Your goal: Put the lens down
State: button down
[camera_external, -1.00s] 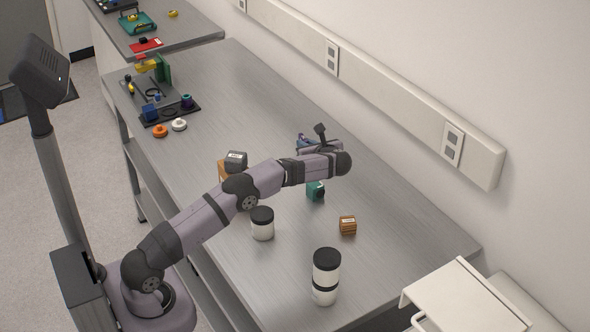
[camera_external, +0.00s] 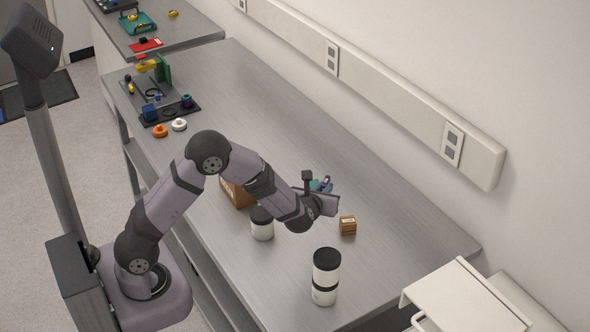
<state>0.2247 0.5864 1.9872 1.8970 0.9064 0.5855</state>
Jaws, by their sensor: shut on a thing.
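A small orange-brown box (camera_external: 347,226) stands just right of my gripper. A black-lidded white jar (camera_external: 262,224) and stacked jars (camera_external: 326,276) stand nearer the front. A brown box (camera_external: 238,194) is partly behind my arm. The bench toward the wall is clear.

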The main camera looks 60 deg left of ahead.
jog(key=s+d+f+m+t+h+p, duration=0.1)
jog(key=s+d+m+h, duration=0.1)
jog(key=s+d, duration=0.3)
jog(key=s+d+f+m+t+h+p, duration=0.1)
jog(key=s+d+m+h+p, duration=0.1)
jog(key=s, duration=0.5)
jog(key=shift+y, duration=0.3)
jog(key=shift+s+f+p, duration=0.1)
jog(key=shift+f+p, duration=0.25)
jog(key=shift+f, duration=2.8)
jog(key=shift+f, duration=0.1)
jog(key=shift+f+p, duration=0.45)
jog(key=shift+f, duration=1.35)
jog(key=shift+f, duration=0.15)
jog(key=c, duration=1.8)
grip_release()
